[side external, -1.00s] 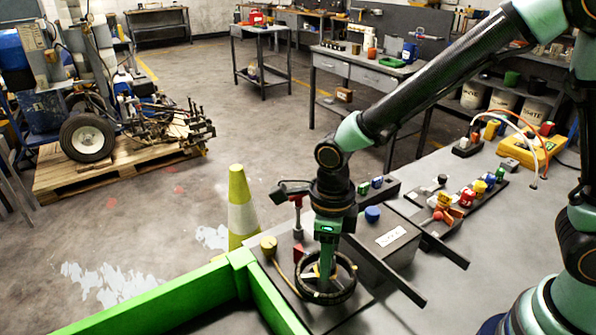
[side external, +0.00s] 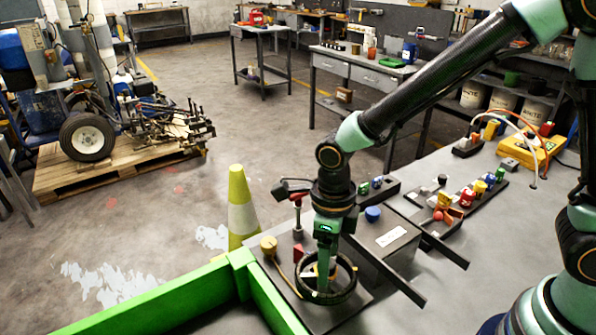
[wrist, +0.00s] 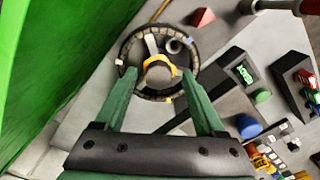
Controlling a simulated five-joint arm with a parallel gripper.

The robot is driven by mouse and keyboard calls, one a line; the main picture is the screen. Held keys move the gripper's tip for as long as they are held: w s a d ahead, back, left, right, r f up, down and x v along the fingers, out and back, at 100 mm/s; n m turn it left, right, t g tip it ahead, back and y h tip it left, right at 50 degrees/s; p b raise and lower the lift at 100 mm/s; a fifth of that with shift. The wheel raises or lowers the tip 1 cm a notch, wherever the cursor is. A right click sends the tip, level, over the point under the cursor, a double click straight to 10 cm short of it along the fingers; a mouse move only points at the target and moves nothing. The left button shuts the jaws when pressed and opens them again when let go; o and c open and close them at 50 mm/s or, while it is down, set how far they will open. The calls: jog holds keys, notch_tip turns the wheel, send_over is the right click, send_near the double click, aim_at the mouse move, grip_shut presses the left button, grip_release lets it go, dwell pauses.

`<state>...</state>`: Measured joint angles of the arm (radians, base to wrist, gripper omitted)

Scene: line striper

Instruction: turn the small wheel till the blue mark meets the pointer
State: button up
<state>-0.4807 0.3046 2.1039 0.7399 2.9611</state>
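The small wheel (wrist: 122,52) has a dark rim, pale spokes and a yellow-orange centre piece, and it lies flat on a grey plate. It also shows in the side view (side external: 347,291). A red pointer (wrist: 203,18) stands just outside the rim, at the upper right in the wrist view; it also shows in the side view (side external: 299,252). A small bluish patch (wrist: 188,41) shows on the rim near the pointer; I cannot tell surely if it is the blue mark. My gripper (wrist: 158,74) is open over the wheel, its fingers apart on either side of the centre; contact is unclear.
A yellow knob (side external: 268,244) with a cable, a red-topped post (side external: 297,208) and a grey box (side external: 385,245) stand close around the wheel. A green rail (side external: 240,270) edges the bench.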

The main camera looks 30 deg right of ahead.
notch_tip(320, 180, up, 12)
dwell(0.6)
jog(key=s+d+r+n+t, duration=0.1)
jog(key=d+r+n+t, duration=0.1)
jog(key=d+n, duration=0.6)
jog(key=s+d+r+n+t, duration=0.2)
jog(key=d+n, duration=0.6)
jog(key=n, duration=1.2)
jog(key=shift+s+d+r+t, duration=0.15)
jog(key=shift+d+r+t, duration=0.15)
jog(key=shift+r+t, duration=0.35)
